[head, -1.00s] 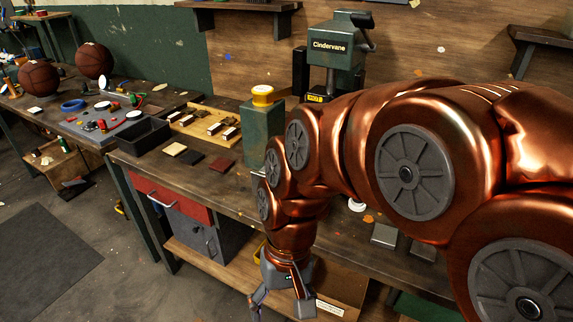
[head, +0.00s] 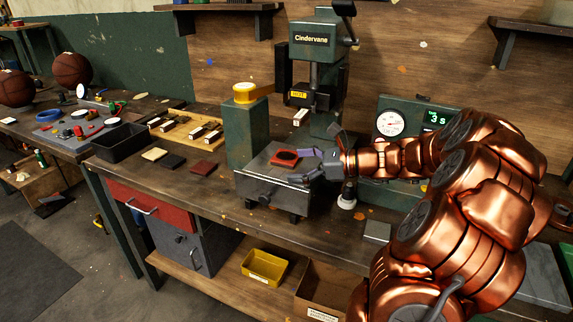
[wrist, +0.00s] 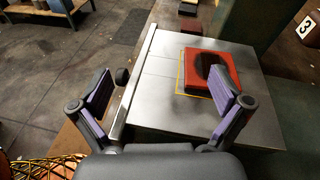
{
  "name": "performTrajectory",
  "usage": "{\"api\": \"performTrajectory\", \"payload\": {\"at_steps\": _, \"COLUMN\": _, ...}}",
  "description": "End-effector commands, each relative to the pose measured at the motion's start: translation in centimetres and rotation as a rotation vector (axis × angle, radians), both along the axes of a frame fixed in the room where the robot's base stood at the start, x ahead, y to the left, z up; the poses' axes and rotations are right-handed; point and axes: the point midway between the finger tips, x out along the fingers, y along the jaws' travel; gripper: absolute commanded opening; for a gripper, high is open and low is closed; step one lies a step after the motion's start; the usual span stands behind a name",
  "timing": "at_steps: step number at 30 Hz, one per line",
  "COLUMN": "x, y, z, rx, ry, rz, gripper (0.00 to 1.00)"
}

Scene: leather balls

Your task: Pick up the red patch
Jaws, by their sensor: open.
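A red block with a dark oval on top (head: 286,155) lies on the grey metal plate of the green press. It also shows in the wrist view (wrist: 193,73), inside a yellow outline. A flat dark red square patch (head: 204,168) lies on the bench left of the press, beside a black patch (head: 173,161) and a cream patch (head: 154,154). My gripper (head: 303,166) is open and empty over the right part of the press plate. In the wrist view its purple-padded fingers (wrist: 162,88) are spread, the right one overlapping the red block's corner in the picture.
The green press (head: 311,70) stands behind the plate, with a green post (head: 247,135) to its left. A black bin (head: 120,141) and a wooden tray (head: 166,128) stand further left. A gauge box (head: 410,110) is behind my arm.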

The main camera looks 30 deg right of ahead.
Motion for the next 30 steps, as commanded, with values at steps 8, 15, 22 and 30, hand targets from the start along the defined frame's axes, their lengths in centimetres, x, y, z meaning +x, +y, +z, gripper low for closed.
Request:
{"api": "performTrajectory", "payload": {"at_steps": 8, "x": -0.1, "y": -6.9, "z": -0.6, "rx": 0.135, "ry": -0.007, "rz": -0.172, "gripper": 1.0}}
{"api": "performTrajectory", "payload": {"at_steps": 15, "x": 1.7, "y": -5.8, "z": -0.9, "rx": 0.139, "ry": -0.006, "rz": -0.172, "gripper": 1.0}}
{"api": "performTrajectory", "payload": {"at_steps": 22, "x": 3.9, "y": -4.6, "z": -1.4, "rx": 0.138, "ry": -0.005, "rz": -0.168, "gripper": 1.0}}
{"api": "performTrajectory", "payload": {"at_steps": 30, "x": 6.3, "y": -3.4, "z": -2.0, "rx": 0.136, "ry": -0.008, "rz": -0.173, "gripper": 1.0}}
